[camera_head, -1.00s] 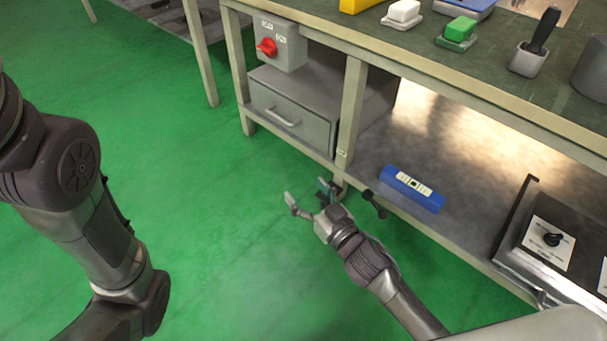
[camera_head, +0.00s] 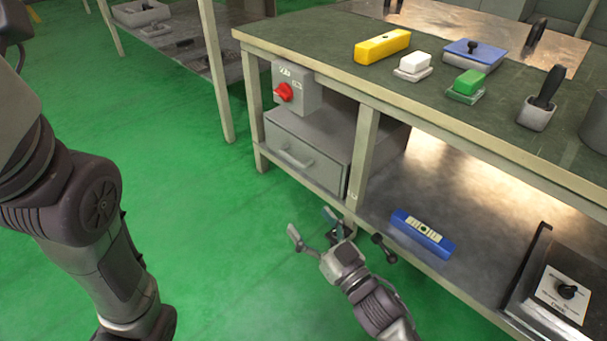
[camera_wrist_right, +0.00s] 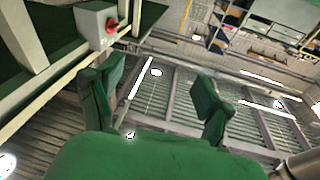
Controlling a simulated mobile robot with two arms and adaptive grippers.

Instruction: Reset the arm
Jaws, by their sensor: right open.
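My right gripper (camera_head: 314,232) is open and empty in the head view. It is over the green floor, in front of the workbench's lower shelf. In the right wrist view its two fingers (camera_wrist_right: 158,98) stand apart with nothing between them. My left arm (camera_head: 85,215) comes down the left side of the head view, and its gripper is out of the picture.
A blue level (camera_head: 422,233) lies on the lower shelf. Floor at left is clear.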

